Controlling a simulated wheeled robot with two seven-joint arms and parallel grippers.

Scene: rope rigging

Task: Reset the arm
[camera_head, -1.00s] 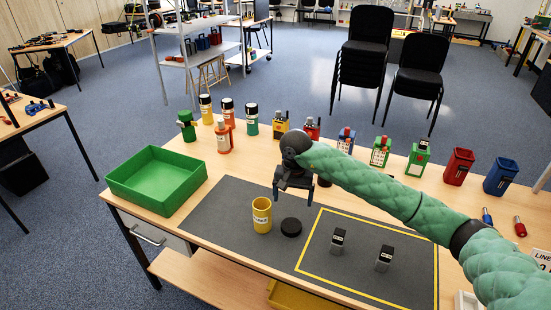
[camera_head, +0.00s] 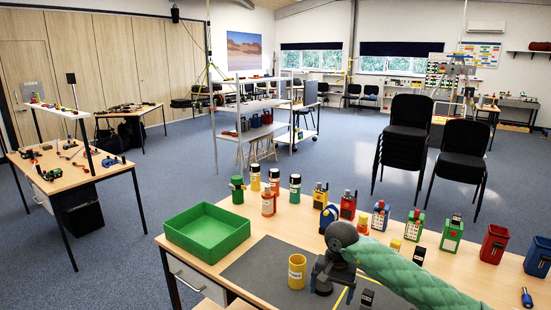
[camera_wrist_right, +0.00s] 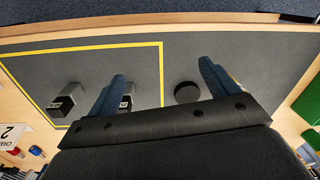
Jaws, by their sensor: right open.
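My right gripper (camera_head: 323,275) is open and empty over the grey mat (camera_head: 262,268), just right of the yellow cup (camera_head: 297,271). In the right wrist view the same gripper (camera_wrist_right: 162,78) has its two blue fingers spread wide. A black disc (camera_wrist_right: 187,92) lies on the mat and shows between the fingers, nearer the right one. Two small black-topped blocks stand inside the yellow outline, one at the left (camera_wrist_right: 63,104) and one beside the left finger (camera_wrist_right: 125,102). My left gripper is in neither view.
A green tray (camera_head: 207,232) stands at the table's left edge. Several bottles, including an orange one (camera_head: 268,202), and several coloured containers, including a red bin (camera_head: 494,243), line the back of the table. Stacked black chairs (camera_head: 405,135) stand on the floor behind.

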